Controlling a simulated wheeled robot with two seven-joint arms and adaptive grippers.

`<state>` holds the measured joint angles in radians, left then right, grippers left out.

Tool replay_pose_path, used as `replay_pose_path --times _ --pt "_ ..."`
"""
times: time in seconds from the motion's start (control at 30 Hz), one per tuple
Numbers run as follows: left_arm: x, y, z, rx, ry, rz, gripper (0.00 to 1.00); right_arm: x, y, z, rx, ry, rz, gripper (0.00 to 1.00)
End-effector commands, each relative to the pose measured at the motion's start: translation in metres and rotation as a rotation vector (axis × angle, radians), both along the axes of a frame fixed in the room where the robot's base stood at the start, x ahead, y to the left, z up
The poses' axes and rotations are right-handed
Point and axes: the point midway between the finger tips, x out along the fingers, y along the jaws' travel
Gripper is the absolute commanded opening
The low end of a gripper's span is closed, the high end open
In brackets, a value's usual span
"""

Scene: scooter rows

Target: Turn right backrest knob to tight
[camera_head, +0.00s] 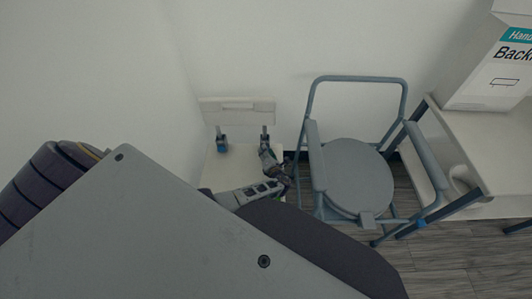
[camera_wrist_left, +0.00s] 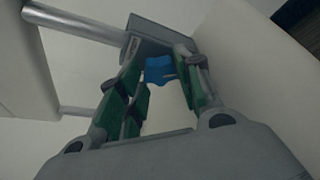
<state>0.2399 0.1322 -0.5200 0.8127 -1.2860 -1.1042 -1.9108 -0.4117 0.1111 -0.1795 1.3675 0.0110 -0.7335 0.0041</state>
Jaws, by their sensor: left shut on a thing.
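The white backrest (camera_head: 237,110) stands on two metal posts at the back of a white seat (camera_head: 216,172). A blue knob (camera_head: 222,144) shows at the foot of the left post in the head view. My left gripper (camera_head: 266,150) is at the foot of the right post. In the left wrist view, the right backrest knob (camera_wrist_left: 158,70) is blue and sits between the green-padded fingers of the left gripper (camera_wrist_left: 160,78), which is shut on it, against a grey bracket (camera_wrist_left: 160,35). In the head view this knob is hidden by the gripper. The right gripper is out of view.
A blue-grey commode chair (camera_head: 352,170) stands close to the right of my left gripper. A white table (camera_head: 475,150) with a large white box (camera_head: 492,75) is at the far right. Walls close off the back and left.

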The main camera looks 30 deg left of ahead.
Motion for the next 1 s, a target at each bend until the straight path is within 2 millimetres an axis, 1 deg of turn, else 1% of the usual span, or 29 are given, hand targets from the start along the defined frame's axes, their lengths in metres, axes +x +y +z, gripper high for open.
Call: replay_pose_path --times 0.53,0.57,0.7,0.93,1.0 --pt "0.0005 0.001 0.0004 0.024 0.014 0.001 0.11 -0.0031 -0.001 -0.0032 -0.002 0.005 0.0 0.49" --pt "0.0006 0.001 0.0003 0.024 0.014 0.001 0.37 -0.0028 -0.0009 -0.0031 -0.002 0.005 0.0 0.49" --pt "0.0004 0.0007 0.0002 0.023 0.013 0.001 0.55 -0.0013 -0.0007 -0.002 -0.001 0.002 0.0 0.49" --pt "0.0003 0.0001 -0.0001 0.022 0.014 0.0 0.56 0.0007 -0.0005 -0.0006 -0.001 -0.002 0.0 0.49" --pt "0.0001 0.0 -0.0002 0.022 0.014 0.0 0.56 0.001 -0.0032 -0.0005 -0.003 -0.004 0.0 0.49"
